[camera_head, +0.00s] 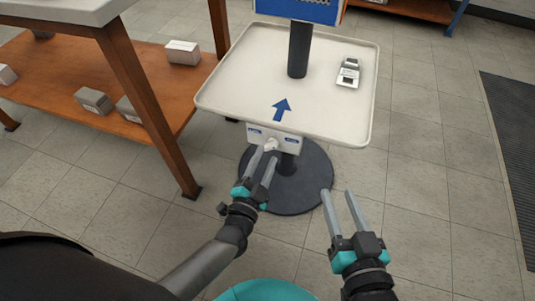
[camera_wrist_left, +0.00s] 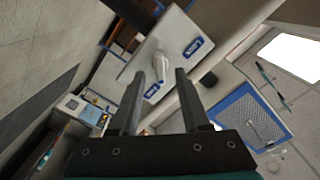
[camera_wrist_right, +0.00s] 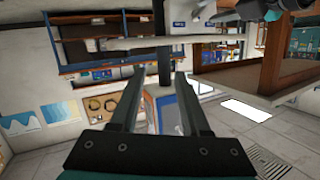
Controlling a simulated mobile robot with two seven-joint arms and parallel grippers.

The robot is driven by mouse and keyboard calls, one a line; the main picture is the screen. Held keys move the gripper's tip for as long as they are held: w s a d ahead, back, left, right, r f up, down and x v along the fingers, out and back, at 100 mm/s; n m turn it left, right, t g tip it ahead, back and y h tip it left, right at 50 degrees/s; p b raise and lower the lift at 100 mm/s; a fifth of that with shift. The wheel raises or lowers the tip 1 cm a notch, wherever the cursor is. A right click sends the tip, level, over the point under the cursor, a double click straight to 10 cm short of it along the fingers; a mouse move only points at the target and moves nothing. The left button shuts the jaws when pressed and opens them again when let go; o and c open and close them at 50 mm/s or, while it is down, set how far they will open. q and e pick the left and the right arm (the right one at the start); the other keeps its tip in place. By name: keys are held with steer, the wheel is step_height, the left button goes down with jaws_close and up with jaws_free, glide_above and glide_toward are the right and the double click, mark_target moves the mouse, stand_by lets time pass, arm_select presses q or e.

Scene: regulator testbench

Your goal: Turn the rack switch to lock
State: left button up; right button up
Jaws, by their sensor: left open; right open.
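The rack switch is a pale knob (camera_head: 270,144) on a white panel (camera_head: 283,137) under the front edge of the white tray. The panel has a small blue label on each side of the knob; their text is too small to read. My left gripper (camera_head: 266,155) is open just in front of the knob. In the left wrist view, the knob (camera_wrist_left: 159,66) shows between and beyond the open fingers (camera_wrist_left: 159,74); I cannot tell whether they touch it. My right gripper (camera_head: 340,192) is open and empty, low and to the right of the stand.
The tray (camera_head: 225,97) carries a small grey device (camera_head: 348,73) and a blue arrow pointing away from me. Its pole stands on a round dark base (camera_head: 300,190). A wooden shelf table (camera_head: 140,75) with several boxes stands left. Floor at right is clear up to a dark mat (camera_head: 515,140).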

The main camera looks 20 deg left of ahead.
arm_select(q)
steer(key=shift+w+b, duration=0.4)
steer(key=shift+w, duration=0.75)
arm_select(e)
steer(key=shift+s+a+r+m+t, duration=0.2)
steer(key=shift+s+r+t, duration=0.1)
steer(key=shift+t, duration=0.2)
steer(key=shift+s+a+r+m+t, duration=0.15)
steer(key=shift+a+r+t, duration=0.1)
steer(key=shift+t, duration=0.25)
arm_select(q)
jaws_close()
